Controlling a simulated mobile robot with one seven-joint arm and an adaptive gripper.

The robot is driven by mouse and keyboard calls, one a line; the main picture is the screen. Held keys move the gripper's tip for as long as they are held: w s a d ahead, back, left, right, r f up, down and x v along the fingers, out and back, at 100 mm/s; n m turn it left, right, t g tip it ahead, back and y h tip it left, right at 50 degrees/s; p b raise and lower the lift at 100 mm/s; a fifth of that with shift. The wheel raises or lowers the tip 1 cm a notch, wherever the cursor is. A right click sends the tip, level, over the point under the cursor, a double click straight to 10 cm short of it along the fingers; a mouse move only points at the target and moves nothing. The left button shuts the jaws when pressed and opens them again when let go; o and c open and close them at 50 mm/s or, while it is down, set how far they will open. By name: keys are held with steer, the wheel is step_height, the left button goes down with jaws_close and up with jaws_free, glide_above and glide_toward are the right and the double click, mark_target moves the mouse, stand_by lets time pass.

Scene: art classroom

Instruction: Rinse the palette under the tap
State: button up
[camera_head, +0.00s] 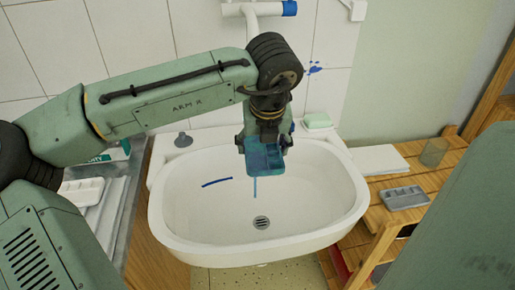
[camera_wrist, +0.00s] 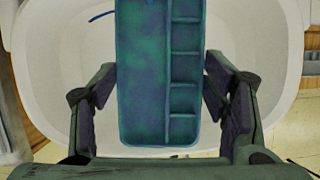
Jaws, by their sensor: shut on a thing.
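My gripper (camera_head: 266,134) is shut on the palette (camera_head: 264,158) and holds it above the basin of the white sink (camera_head: 190,215). The palette is stained blue and teal; in the wrist view the palette (camera_wrist: 143,75) has one long well on the left and several small wells on the right. A thin blue streak hangs below it toward the basin, perhaps coloured water. The tap (camera_head: 252,10) is white with a blue end, on the wall behind; my arm and gripper hide its lower part and outlet. The drain (camera_head: 261,222) is open to view.
A blue mark (camera_head: 217,182) lies inside the basin. Green soap (camera_head: 317,121) sits on the sink's back right rim. A grey palette (camera_head: 404,197), paper (camera_head: 378,160) and a glass (camera_head: 433,152) are on the wooden shelf at right. A white tray (camera_head: 82,192) is at left.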

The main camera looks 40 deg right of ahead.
mark_target(247, 167)
steer(key=shift+w, duration=0.1)
steer(key=shift+w+a+p, duration=0.25)
steer(key=shift+w+p, duration=0.15)
steer(key=shift+s, duration=0.1)
steer(key=shift+s+d+p, duration=0.25)
steer(key=shift+s+p, duration=0.05)
steer(key=shift+s, duration=0.2)
steer(key=shift+s+a+p, duration=0.3)
steer(key=shift+s+a, duration=0.2)
steer(key=shift+a, duration=0.75)
steer(key=shift+s+a+p, duration=0.3)
steer(key=shift+s+a, duration=0.2)
steer(key=shift+a, duration=0.7)
steer(key=shift+s+a+p, duration=0.3)
steer(key=shift+s+a, duration=0.2)
steer(key=shift+a, duration=0.75)
